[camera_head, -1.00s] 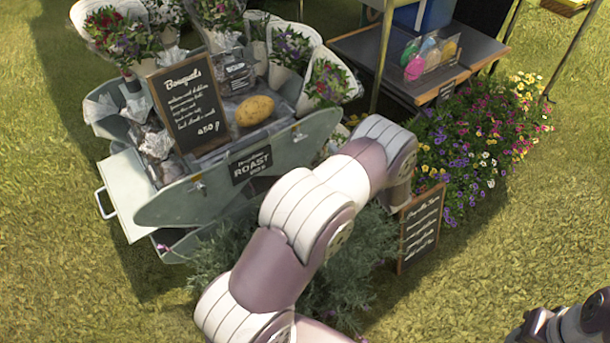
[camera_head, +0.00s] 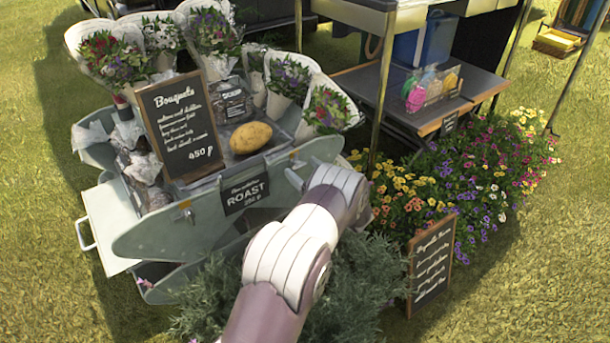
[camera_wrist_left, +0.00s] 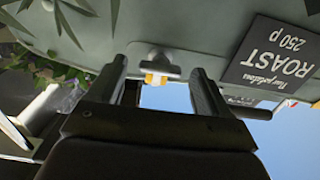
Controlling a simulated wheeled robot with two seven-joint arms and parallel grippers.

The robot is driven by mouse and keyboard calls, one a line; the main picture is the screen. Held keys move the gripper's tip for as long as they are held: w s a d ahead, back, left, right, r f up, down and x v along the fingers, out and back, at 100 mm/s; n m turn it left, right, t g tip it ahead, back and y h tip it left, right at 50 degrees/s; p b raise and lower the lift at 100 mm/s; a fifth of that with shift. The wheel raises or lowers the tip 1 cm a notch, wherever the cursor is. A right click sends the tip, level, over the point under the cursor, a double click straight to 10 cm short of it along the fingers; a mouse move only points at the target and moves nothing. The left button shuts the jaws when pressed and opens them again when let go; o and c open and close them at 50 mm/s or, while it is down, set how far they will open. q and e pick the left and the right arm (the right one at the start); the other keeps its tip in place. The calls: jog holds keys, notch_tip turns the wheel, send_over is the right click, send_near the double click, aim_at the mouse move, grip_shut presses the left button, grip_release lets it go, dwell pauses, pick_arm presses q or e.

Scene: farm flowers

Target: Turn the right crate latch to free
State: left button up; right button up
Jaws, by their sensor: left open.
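The grey-green crate (camera_head: 150,236) stands at the left in the head view, with a dark ROAST sign (camera_head: 245,192) on its front. In the left wrist view the sign (camera_wrist_left: 275,57) is upside down. Beside it is the right crate latch (camera_wrist_left: 153,63), a small grey piece with a yellow-orange part below it. My left gripper (camera_wrist_left: 158,68) is open, with its two fingers on either side of the latch in this picture. I cannot tell whether they touch it. My right gripper is out of view.
The left latch (camera_head: 184,213) is on the same crate front. A potato (camera_head: 251,137), a Bouquets board (camera_head: 180,125) and wrapped flowers are on the crate. Leafy plants (camera_head: 360,280) grow below my arm. A small chalkboard (camera_head: 432,262) and a flower bed (camera_head: 485,185) are at right.

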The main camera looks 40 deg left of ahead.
pick_arm(q)
jog(key=c, duration=1.1)
jog(key=shift+o, duration=0.3)
jog(key=n, duration=0.3)
jog(key=shift+n+p, duration=0.3)
jog(key=shift+p, duration=0.1)
jog(key=n, duration=0.4)
jog(key=shift+s+n, duration=0.1)
jog(key=shift+n, duration=0.2)
jog(key=n, duration=0.4)
jog(key=shift+f, duration=0.15)
jog(key=n+b, duration=0.1)
jog(key=n, duration=0.4)
jog(key=shift+n, duration=0.3)
